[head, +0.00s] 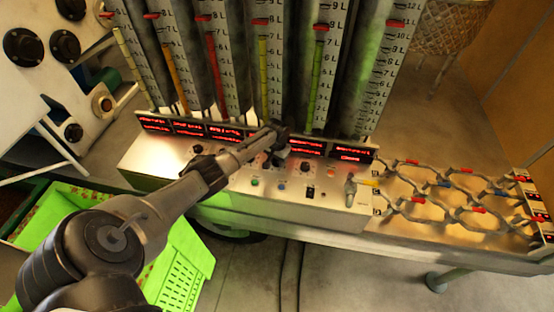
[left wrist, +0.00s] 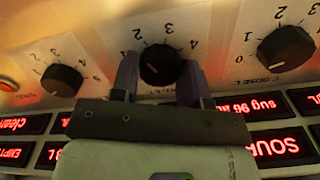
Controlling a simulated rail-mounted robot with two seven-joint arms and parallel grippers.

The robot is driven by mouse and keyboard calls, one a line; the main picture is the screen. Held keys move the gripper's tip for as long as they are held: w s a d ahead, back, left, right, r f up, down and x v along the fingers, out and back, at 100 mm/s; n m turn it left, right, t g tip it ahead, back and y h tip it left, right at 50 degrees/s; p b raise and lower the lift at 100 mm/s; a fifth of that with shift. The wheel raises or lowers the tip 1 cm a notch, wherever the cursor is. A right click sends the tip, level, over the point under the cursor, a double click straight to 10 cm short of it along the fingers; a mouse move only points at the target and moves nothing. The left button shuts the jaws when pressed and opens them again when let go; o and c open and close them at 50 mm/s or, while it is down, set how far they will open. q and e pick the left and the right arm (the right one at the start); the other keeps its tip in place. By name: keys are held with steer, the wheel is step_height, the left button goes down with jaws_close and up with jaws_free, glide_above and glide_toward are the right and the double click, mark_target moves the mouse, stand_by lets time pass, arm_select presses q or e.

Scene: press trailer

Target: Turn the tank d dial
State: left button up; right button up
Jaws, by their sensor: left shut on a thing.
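A metal control panel (head: 230,185) stands below a row of tall level tubes, with red-lit displays (head: 306,146) along its back edge. My left gripper (head: 279,152) reaches in from the left to the middle of the panel. In the left wrist view, the fingers of my left gripper (left wrist: 160,76) stand on both sides of a black dial (left wrist: 161,64) and are shut on it. A numbered scale surrounds this dial. Its tank letter is not readable. Other black dials sit to the left (left wrist: 62,80) and right (left wrist: 286,48). My right gripper is not in view.
A hexagonal metal pipe frame (head: 450,195) with red and blue parts lies to the right of the panel. Bright green crates (head: 180,262) stand on the lower left. A white panel with black knobs (head: 66,45) is at the upper left.

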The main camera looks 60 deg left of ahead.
arm_select(q)
steer(key=shift+r+n+p, duration=0.2)
steer(key=shift+n+p, duration=1.4)
steer(key=shift+n, duration=0.4)
steer(key=shift+f+n+p, duration=0.15)
steer(key=shift+n+p, duration=0.65)
steer(key=shift+n, duration=1.4)
steer(key=o, duration=0.9)
